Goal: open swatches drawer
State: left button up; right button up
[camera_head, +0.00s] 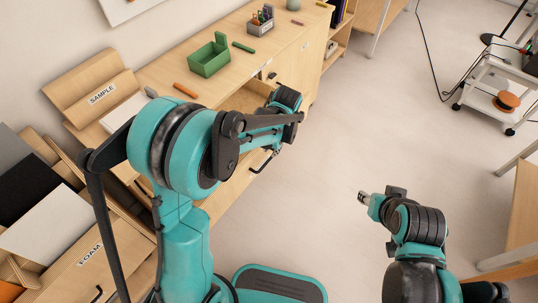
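The wooden cabinet (165,72) runs along the wall, with drawers in its front. A small label by the cabinet's front edge is too small to read, so I cannot tell surely which drawer is the swatches one. Beside my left wrist, a wooden recess (245,98) looks like a drawer standing partly open; my arm hides much of it. My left gripper (271,78) is at this recess, mostly hidden behind the wrist; its fingers are unclear. A dark handle (262,162) shows on a front below. My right gripper (363,197) is over bare floor, away from the cabinet; its finger gap is unclear.
On the cabinet top are a green box (208,56), an orange stick (185,90), a green stick (243,47) and a pen holder (261,20). SAMPLE and FOAM bins stand at left. A white cart (500,85) stands at right. The middle floor is clear.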

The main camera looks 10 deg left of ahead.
pick_arm(q)
jog(key=shift+s+d+r, duration=0.1)
jog(key=shift+d+r, duration=0.1)
jog(key=shift+r, duration=0.85)
jog(key=shift+s+d+r, duration=0.1)
jog(key=shift+d+r, duration=0.05)
jog(key=shift+r, duration=0.9)
jog(key=shift+r, duration=0.1)
jog(key=s+a+r+n+t+h, duration=0.1)
jog(key=s+a+r+n+t, duration=0.1)
jog(key=s, duration=0.6)
jog(key=s+a+r+n+t+h, duration=0.1)
jog(key=s+a+r+t, duration=0.3)
jog(key=s, duration=0.5)
jog(key=shift+s+r+n, duration=0.2)
jog(key=shift+r+n, duration=0.5)
jog(key=shift+r, duration=0.3)
